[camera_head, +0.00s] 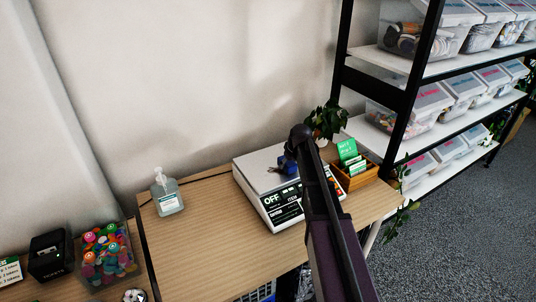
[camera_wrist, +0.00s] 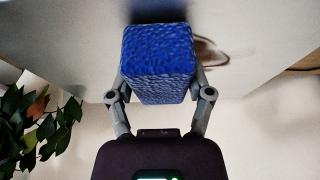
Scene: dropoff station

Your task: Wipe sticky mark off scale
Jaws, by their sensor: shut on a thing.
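The white scale (camera_head: 255,178) stands on the wooden table, with "OFF" on its dark front panel. My gripper (camera_head: 287,164) is over the scale's top plate, shut on a blue sponge (camera_head: 290,169). In the wrist view the blue textured sponge (camera_wrist: 158,65) sits between both fingers. A brown, smeared ring-like mark (camera_wrist: 215,53) shows on the pale plate just right of the sponge, partly hidden behind the sponge and finger. The sponge is close to the plate; I cannot tell whether it touches it. My arm hides part of the scale's right side.
A wooden box with green cards (camera_head: 350,165) and a potted plant (camera_head: 326,120) stand close right of and behind the scale. A sanitizer bottle (camera_head: 167,192) stands to the left. Shelves with bins (camera_head: 440,85) rise at right. The table's front left (camera_head: 195,250) is clear.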

